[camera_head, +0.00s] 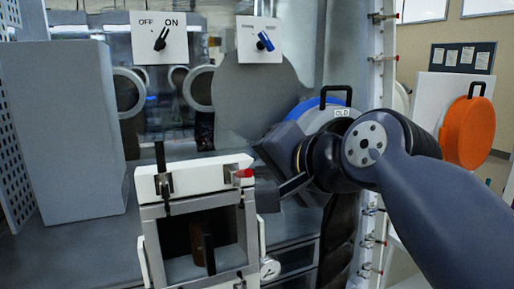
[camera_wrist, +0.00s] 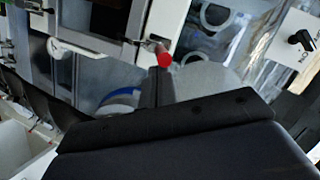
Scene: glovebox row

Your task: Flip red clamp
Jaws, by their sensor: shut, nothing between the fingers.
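The red clamp (camera_head: 243,173) is a small red-tipped piece at the right end of the top of a white and grey box-like chamber (camera_head: 190,178). In the wrist view the red tip (camera_wrist: 165,60) shows at upper centre, just beyond the end of my fingers. My gripper (camera_head: 284,188) is to the right of the clamp, its fingers pointing left toward it. In the wrist view my gripper (camera_wrist: 158,76) is shut and empty. I cannot tell whether the fingertips touch the clamp.
A black clamp (camera_head: 163,184) is on the chamber's left top. A brown block (camera_head: 197,240) is inside its opening. A tall grey box (camera_head: 62,130) stands left. An ON/OFF switch panel (camera_head: 159,38) and a blue-knob panel (camera_head: 260,40) hang above. A blue-rimmed round cover (camera_head: 318,106) is behind my arm.

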